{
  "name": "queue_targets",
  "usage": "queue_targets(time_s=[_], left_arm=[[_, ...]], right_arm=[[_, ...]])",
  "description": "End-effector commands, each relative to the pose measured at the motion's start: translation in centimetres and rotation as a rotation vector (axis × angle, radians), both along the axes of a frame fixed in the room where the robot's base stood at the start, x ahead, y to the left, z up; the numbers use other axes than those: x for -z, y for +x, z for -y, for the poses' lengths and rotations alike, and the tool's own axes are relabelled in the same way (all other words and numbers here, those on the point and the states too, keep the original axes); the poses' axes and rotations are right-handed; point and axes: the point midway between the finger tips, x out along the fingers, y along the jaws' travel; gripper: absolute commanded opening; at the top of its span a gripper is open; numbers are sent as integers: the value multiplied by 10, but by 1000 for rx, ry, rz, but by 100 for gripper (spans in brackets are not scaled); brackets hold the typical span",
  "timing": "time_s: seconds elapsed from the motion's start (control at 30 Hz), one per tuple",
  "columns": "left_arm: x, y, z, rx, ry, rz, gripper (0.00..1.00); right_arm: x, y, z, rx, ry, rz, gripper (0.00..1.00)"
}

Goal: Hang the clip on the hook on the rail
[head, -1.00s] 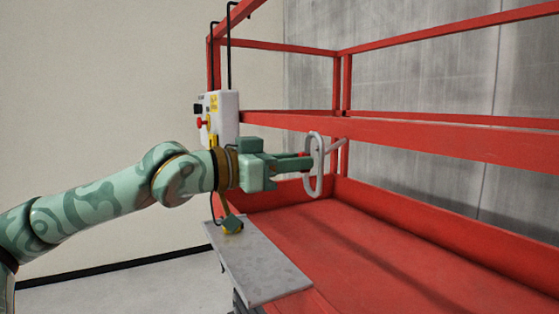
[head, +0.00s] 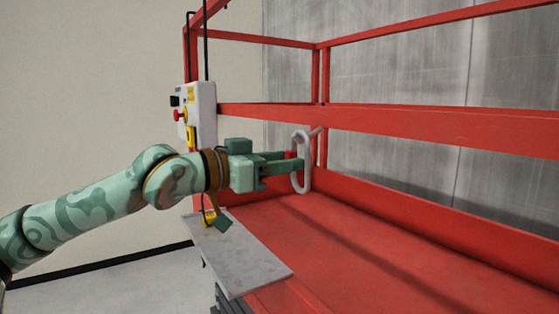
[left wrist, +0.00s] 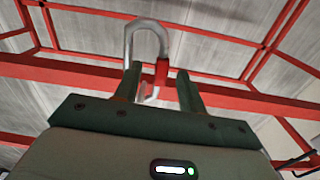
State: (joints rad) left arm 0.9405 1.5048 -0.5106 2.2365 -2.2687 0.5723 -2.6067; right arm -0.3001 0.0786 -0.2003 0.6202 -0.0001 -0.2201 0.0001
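The clip (head: 307,172) is a pale grey oval ring with a red sleeve. In the left wrist view the clip's curved top (left wrist: 146,24) rises beyond the fingertips (left wrist: 160,82), with the red sleeve near the right finger. A grey hook (head: 316,131) projects by the clip's upper part at the rail. I cannot tell whether the hook passes through the ring. My right gripper is not in view.
A white control box (head: 203,110) with a red button hangs on the red frame behind my left arm. A grey plate (head: 235,260) lies below the gripper. The red platform floor (head: 330,235) is clear.

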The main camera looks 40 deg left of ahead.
Motion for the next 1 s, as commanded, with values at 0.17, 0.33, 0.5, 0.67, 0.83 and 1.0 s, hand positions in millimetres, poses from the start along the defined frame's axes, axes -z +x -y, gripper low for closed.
queue_targets(time_s=[0.17,0.33,0.5,0.67,0.83,1.0], left_arm=[[-1,0,0,0,0,2,44],[0,-2,-2,-2,1,3,44],[3,-18,-10,-5,5,3,44],[4,-44,-21,-7,9,1,44],[-1,-71,-32,-5,7,-1,44],[-11,-93,-42,-3,7,-2,44]], right_arm=[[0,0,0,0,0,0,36],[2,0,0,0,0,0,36],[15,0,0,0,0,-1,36],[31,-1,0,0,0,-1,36],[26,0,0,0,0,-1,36],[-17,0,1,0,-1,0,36]])
